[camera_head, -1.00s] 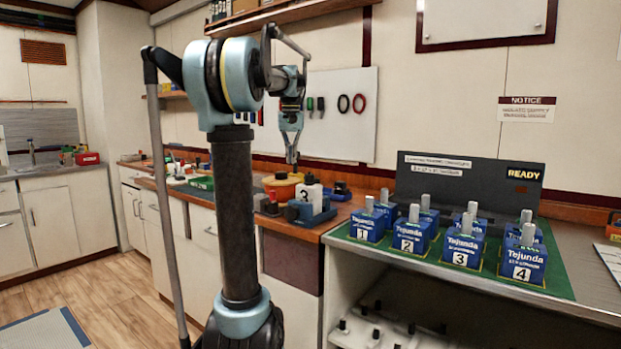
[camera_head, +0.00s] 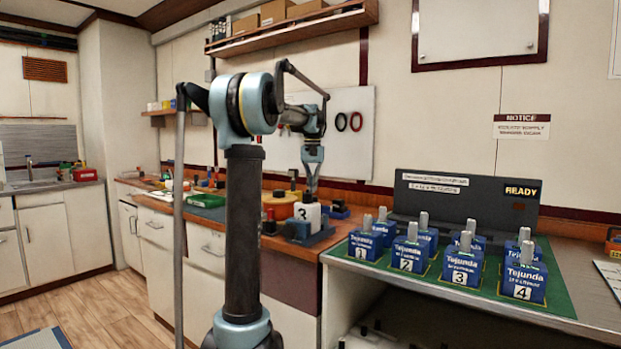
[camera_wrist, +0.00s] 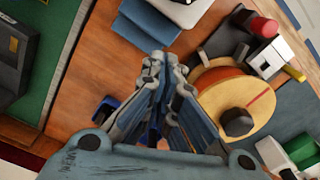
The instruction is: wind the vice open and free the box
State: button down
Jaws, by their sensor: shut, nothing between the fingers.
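The box (camera_head: 307,214) is white, marked 3, and sits upright in a blue-grey vice (camera_head: 309,236) at the right end of the wooden counter. In the wrist view part of the box (camera_wrist: 183,8) and the blue vice body (camera_wrist: 145,32) show at the top edge. My gripper (camera_head: 311,190) points down and looks shut and empty, close to the box's top in the head view. In the wrist view my gripper's fingers (camera_wrist: 171,72) come together apart from the vice body. I cannot make out the vice's handle clearly.
A round orange-yellow piece with a black knob (camera_wrist: 236,122) and a dark fixture with a red knob (camera_wrist: 262,27) stand close by. Blue numbered blocks (camera_head: 462,262) with grey pegs fill the green mat to the right. A small blue item (camera_head: 338,210) lies behind the box.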

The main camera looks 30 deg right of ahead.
jog(key=shift+s+a+f, duration=0.7)
jog(key=shift+s+f, duration=0.05)
jog(key=shift+f, duration=0.25)
jog(key=shift+s+a, duration=0.7)
jog(key=shift+s, duration=0.1)
jog(key=shift+s+a, duration=0.5)
jog(key=shift+a, duration=0.05)
